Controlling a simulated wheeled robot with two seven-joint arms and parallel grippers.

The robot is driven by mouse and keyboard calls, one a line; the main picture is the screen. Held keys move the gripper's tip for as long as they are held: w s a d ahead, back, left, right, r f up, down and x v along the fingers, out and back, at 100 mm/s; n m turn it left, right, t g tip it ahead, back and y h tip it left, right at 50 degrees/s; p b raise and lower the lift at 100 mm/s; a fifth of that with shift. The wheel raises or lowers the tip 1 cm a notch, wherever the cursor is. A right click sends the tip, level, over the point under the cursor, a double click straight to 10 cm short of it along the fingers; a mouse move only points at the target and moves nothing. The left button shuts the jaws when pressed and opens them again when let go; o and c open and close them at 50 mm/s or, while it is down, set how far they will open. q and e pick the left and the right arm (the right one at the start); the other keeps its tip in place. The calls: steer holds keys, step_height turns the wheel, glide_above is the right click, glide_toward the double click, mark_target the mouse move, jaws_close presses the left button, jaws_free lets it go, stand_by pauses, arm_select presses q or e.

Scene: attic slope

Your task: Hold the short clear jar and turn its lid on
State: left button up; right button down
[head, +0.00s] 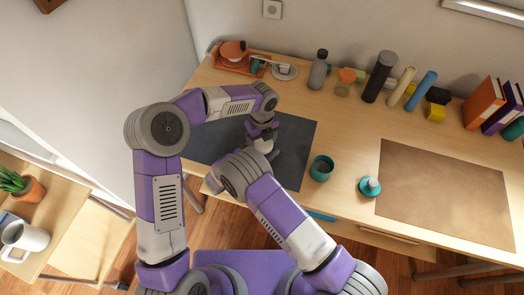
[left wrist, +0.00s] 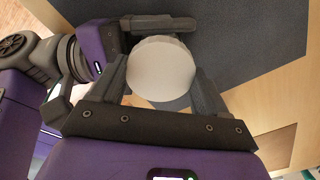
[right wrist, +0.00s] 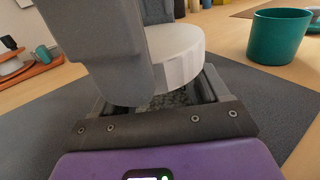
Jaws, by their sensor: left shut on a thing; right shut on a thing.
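A round white lid (left wrist: 160,66) lies between the fingers of my left gripper (left wrist: 157,74), which is shut on it from above. In the right wrist view the lid (right wrist: 176,52) sits level on top of the short clear jar (right wrist: 172,98), whose dark speckled contents show. My right gripper (right wrist: 158,94) is shut around the jar just below the lid. A grey finger of my left gripper hides part of the lid there. In the head view my left gripper (head: 261,128) is over the dark mat, and my arms mostly hide the jar. I cannot tell how far the lid is turned.
The dark mat (head: 297,140) lies under the grippers. A teal cup (head: 321,172) and a teal knobbed piece (head: 369,187) stand to the right, before a brown mat (head: 445,195). Bottles, rolls and binders line the back. An orange tray (head: 227,66) sits at the back left.

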arm_select(q)
steer(key=m, duration=1.3)
steer(key=shift+s+f+m, duration=0.1)
steer(key=shift+f+m, duration=0.05)
steer(key=shift+m, duration=1.35)
steer(key=o, duration=1.1)
steer(key=shift+o, duration=0.2)
